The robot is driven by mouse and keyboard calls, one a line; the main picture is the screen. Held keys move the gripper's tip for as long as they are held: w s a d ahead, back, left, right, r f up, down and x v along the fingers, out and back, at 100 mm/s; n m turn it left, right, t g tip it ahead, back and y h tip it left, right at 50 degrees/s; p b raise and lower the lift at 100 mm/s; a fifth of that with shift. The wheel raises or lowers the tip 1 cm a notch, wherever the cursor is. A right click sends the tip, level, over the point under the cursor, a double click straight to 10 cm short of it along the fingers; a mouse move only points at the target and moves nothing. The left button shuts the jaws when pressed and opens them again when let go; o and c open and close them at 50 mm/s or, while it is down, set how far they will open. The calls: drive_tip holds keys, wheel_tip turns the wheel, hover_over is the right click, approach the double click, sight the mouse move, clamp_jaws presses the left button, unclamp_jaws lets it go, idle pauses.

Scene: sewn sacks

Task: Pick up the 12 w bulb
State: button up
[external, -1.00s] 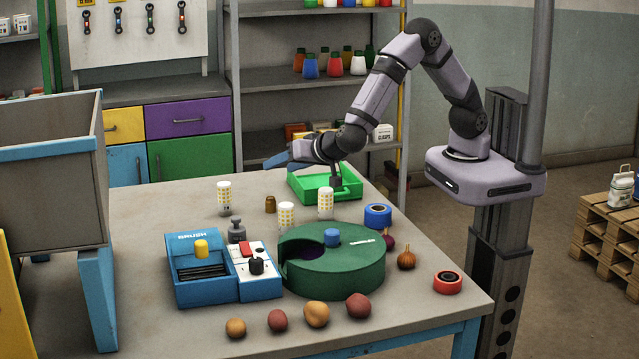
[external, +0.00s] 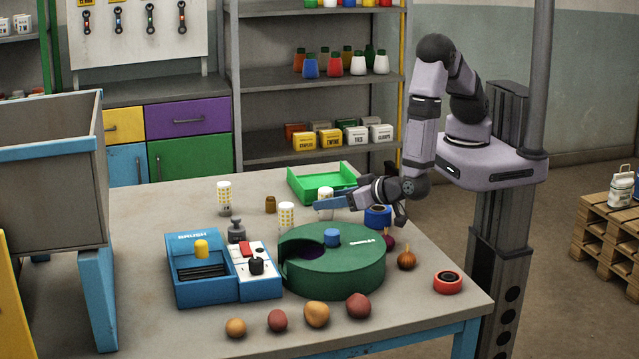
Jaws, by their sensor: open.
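No label reading 12 w is legible, and no bare bulb shows. Three white upright cylinders with yellow dots stand on the table: one at the back left (external: 224,198), one in the middle (external: 287,217), and one farther right (external: 326,212), partly hidden behind the blue plate on my wrist. I cannot tell which, if any, is the 12 w bulb. My gripper (external: 401,215) is open and low at the table's right side, beside and partly behind the blue tape roll (external: 378,217). Its fingertips are small and dark, and I see nothing held between them.
A green tray (external: 308,195) lies at the back. A round green drum (external: 335,275) with a blue knob and a blue brush box (external: 200,285) fill the middle. The left tabletop is clear.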

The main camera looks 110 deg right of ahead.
sight(315, 218)
drive_tip(key=shift+p+x, duration=1.45)
drive_tip(key=shift+x, duration=1.85)
drive_tip(key=shift+a+f, duration=0.15)
drive_tip(key=shift+f, duration=0.05)
drive_tip(key=c, duration=1.1)
